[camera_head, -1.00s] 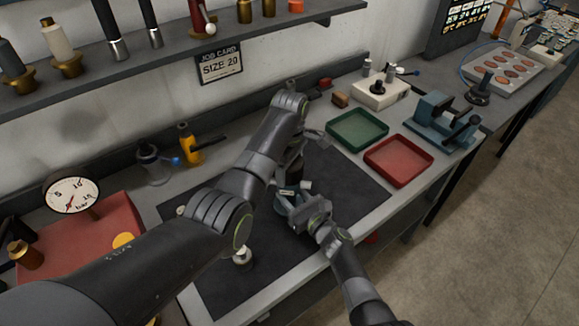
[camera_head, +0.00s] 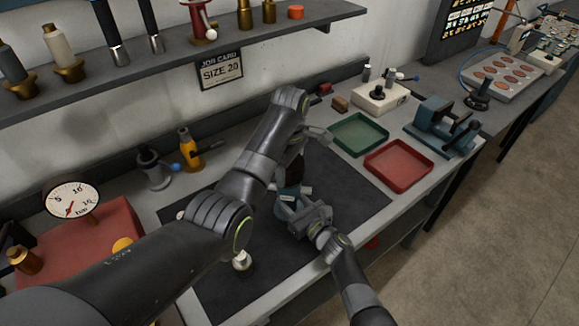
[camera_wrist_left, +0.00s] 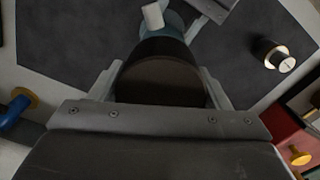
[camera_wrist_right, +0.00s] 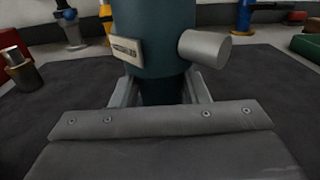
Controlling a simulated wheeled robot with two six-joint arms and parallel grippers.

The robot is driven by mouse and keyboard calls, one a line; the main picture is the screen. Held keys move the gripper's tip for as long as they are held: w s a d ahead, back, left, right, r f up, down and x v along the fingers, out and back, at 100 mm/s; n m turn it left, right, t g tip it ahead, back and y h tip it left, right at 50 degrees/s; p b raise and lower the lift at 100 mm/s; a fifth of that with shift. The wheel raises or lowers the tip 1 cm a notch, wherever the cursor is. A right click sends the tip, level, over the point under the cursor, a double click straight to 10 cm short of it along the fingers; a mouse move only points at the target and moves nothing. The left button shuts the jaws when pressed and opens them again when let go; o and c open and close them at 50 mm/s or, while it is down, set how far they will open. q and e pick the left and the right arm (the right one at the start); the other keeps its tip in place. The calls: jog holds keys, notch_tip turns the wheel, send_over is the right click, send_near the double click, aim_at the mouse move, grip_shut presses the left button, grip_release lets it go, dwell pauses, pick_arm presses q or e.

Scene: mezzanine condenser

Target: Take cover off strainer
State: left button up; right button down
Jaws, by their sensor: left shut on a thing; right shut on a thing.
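The strainer is a teal cylinder with a small label and a silver side stub; its body (camera_wrist_right: 155,40) fills the middle of the right wrist view. It stands upright on the dark mat (camera_head: 330,180). My right gripper (camera_head: 290,212) is shut on the lower body from the front. My left gripper (camera_wrist_left: 160,90) comes down from above and is shut on a dark round cover (camera_wrist_left: 160,78). Below it the left wrist view shows the teal body (camera_wrist_left: 176,25) and the stub (camera_wrist_left: 152,16). In the head view my left arm hides part of the strainer, and I cannot tell whether the cover touches it.
A green tray (camera_head: 358,122) and a red tray (camera_head: 427,172) lie right of the mat. A teal vise (camera_head: 440,125) stands beyond. A small silver-topped part (camera_head: 241,261) stands on the near mat. A gauge (camera_head: 72,200) is at left. The right side of the mat is clear.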

pick_arm(q)
jog(key=shift+r, duration=1.9)
pick_arm(e)
jog(key=shift+w+r, duration=0.1)
jog(key=shift+r, duration=0.15)
jog(key=c, duration=0.7)
grip_release()
jog(key=shift+c, duration=0.2)
pick_arm(q)
jog(key=shift+s, duration=0.1)
pick_arm(e)
jog(key=shift+s+d+f, duration=0.1)
jog(key=shift+s+f, duration=0.05)
jog(key=shift+s, duration=0.05)
